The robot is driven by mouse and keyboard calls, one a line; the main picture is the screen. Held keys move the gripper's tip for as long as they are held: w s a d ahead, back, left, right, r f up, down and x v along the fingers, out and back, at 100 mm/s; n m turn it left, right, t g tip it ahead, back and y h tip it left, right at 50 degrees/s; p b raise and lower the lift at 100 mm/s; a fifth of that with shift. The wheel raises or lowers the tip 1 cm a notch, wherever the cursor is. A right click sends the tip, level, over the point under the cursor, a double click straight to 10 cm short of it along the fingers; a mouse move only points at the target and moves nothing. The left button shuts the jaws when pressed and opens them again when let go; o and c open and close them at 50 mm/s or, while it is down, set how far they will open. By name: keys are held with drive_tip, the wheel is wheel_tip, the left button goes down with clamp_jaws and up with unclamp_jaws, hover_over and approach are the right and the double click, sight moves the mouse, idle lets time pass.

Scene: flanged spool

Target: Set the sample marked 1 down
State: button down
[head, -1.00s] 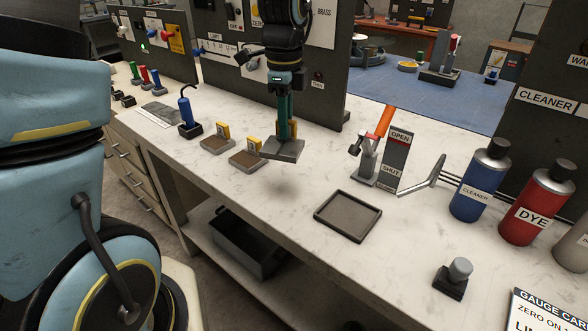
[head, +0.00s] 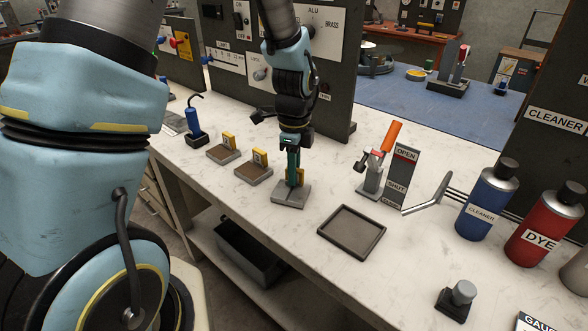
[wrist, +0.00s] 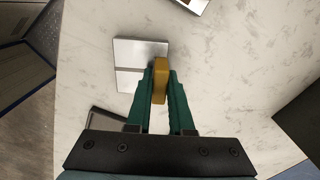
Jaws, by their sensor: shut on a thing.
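My gripper (head: 293,180) is shut on the yellow upright tab of a sample with a flat grey base (head: 291,196). The base looks level and at or very near the white benchtop; I cannot tell whether it touches. In the wrist view the yellow tab (wrist: 160,80) is between the green fingers and the grey base (wrist: 138,52) lies beneath. The number on this tab is hidden. Two other samples with yellow tabs and brown tops, the nearer one (head: 253,172) and the farther one (head: 223,155), stand to the left, apart from it.
An empty dark square tray (head: 325,236) lies to the right and nearer. Behind it stand an orange-handled lever (head: 392,137) and an OPEN/SHUT sign (head: 402,172). A blue tool (head: 194,122) stands at left, bottles of cleaner (head: 487,203) and dye (head: 543,225) at right. A dark panel stands behind.

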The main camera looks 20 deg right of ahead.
drive_tip(key=c, duration=1.3)
unclamp_jaws()
drive_tip(key=shift+f, duration=0.15)
drive_tip(key=o, duration=0.5)
wheel_tip(320, 180, up, 12)
drive_tip(key=r+b, duration=0.1)
drive_tip(key=b, duration=0.1)
drive_tip(key=a+f+n, duration=0.2)
drive_tip(key=a+n, duration=1)
drive_tip(key=a, duration=0.1)
drive_tip(key=a+f+n+t, duration=0.1)
drive_tip(key=a+f+n, duration=0.1)
drive_tip(key=a+n, duration=1)
drive_tip(key=shift+s+a+f+n+t, duration=0.3)
drive_tip(key=shift+s+a, duration=0.15)
drive_tip(key=shift+a, duration=0.55)
